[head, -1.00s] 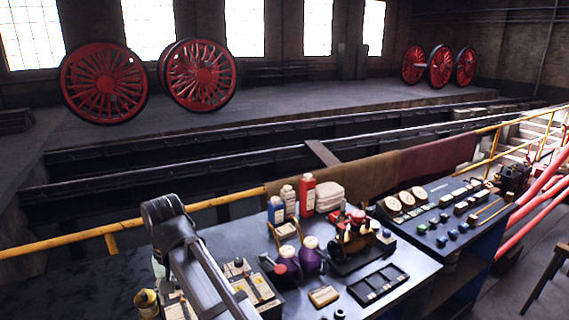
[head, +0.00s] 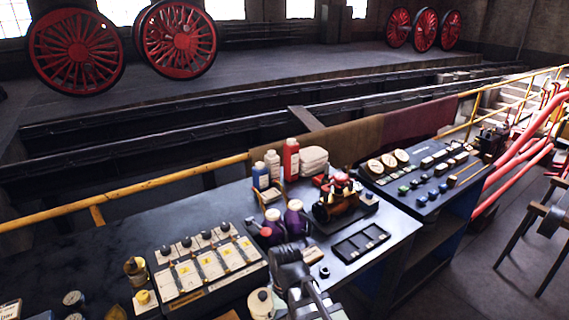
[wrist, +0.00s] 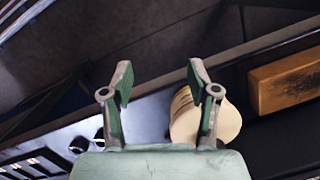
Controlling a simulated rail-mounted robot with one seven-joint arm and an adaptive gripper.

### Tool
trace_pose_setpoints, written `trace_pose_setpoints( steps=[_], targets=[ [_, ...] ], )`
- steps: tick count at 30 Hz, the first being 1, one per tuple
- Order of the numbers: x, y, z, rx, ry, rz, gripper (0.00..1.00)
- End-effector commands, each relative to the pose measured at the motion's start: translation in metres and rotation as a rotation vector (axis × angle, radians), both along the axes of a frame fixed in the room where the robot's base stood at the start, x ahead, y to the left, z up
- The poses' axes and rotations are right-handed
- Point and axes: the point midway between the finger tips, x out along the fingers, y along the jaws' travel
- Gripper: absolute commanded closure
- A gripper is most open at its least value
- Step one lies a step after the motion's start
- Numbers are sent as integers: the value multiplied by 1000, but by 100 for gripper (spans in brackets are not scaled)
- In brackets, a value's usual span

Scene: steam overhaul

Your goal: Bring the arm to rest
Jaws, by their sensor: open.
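My gripper (wrist: 160,78) shows in the wrist view with its two green-grey fingers spread apart and nothing between their tips. A cream round-ended object (wrist: 212,122) shows partly behind the right finger; I cannot tell whether they touch. A wooden block (wrist: 287,80) lies on a dark surface at the right of that view. In the head view my arm comes in at the bottom middle, low over the front of the dark workbench (head: 110,232). I cannot make out the fingers there.
On the bench stand a labelled switch box (head: 212,268), two purple jugs (head: 296,218), a small engine model (head: 335,205), a black tray (head: 360,242), a red bottle (head: 291,158) and a gauge panel (head: 425,180). A yellow rail (head: 150,190) runs behind.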

Motion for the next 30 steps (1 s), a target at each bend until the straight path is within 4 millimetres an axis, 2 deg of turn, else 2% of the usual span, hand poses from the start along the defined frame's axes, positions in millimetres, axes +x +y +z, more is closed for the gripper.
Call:
trace_pose_setpoints(
  steps=[1,3,8,14,21,30],
  targets=[
    [-6,-11,-23,-9,22,-12,40],
    [-13,-24,-48,-17,45,-25,40],
    [-33,-52,-107,-32,99,-53,40],
    [-67,-84,-175,-48,169,-86,40],
    [-122,-119,-249,-60,254,-125,40],
    [-207,-151,-326,-64,360,-169,40]
  ],
)
